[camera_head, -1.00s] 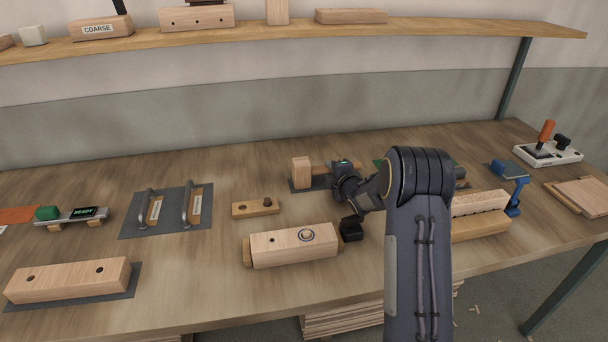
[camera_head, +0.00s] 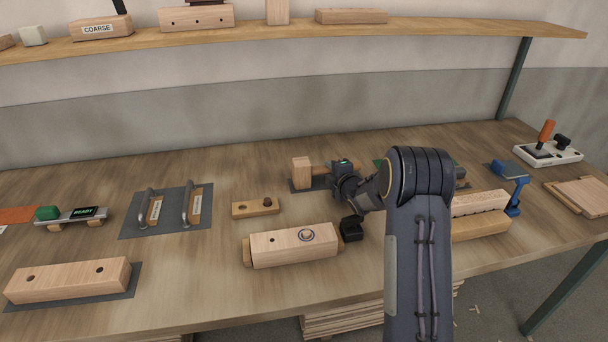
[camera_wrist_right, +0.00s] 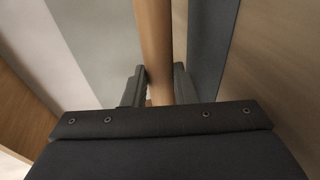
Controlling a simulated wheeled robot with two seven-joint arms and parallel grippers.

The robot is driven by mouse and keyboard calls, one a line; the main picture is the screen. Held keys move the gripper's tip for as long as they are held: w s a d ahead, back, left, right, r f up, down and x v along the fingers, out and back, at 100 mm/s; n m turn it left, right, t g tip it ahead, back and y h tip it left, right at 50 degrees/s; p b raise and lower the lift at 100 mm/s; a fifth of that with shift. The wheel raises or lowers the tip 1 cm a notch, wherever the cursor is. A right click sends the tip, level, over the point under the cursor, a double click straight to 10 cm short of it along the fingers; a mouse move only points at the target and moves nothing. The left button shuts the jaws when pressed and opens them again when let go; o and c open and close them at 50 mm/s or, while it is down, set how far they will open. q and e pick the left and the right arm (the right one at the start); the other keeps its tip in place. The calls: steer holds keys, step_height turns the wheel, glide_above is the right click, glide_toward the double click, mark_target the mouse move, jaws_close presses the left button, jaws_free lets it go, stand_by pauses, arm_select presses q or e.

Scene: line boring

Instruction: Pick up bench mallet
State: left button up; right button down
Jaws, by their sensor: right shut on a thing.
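The bench mallet (camera_head: 301,172) has a pale wooden block head and lies over a dark mat at the middle back of the bench. Its brown round handle (camera_wrist_right: 155,50) runs up the right wrist view between the two fingers. My right gripper (camera_wrist_right: 158,88) is shut on the handle. In the head view my right gripper (camera_head: 335,170) is just right of the mallet head, and my wrist hides the rest of the handle. I cannot tell whether the mallet touches the mat. My left gripper is not in view.
A wooden block with a ringed hole (camera_head: 295,246) and a small holed block (camera_head: 255,208) are in front of the mallet. A mat with two metal handles (camera_head: 170,222) is to the left. A ribbed wooden block (camera_head: 480,203) is right of my arm. A shelf (camera_head: 300,30) runs above.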

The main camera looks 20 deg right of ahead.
steer(key=shift+r, duration=0.15)
stand_by(0.3)
steer(key=shift+r, duration=0.45)
step_height(320, 180, up, 2)
steer(key=shift+r, duration=0.25)
steer(key=s+a+r+b, duration=0.2)
steer(key=s+a+r, duration=0.1)
steer(key=s+r, duration=0.6)
steer(key=v, duration=0.4)
steer(key=shift+s+d+f, duration=0.2)
steer(key=shift+s+f, duration=0.1)
steer(key=shift+s, duration=0.1)
steer(key=shift+r, duration=0.1)
step_height(320, 180, up, 4)
steer(key=shift+f+p, duration=0.1)
steer(key=shift+p, duration=1.1)
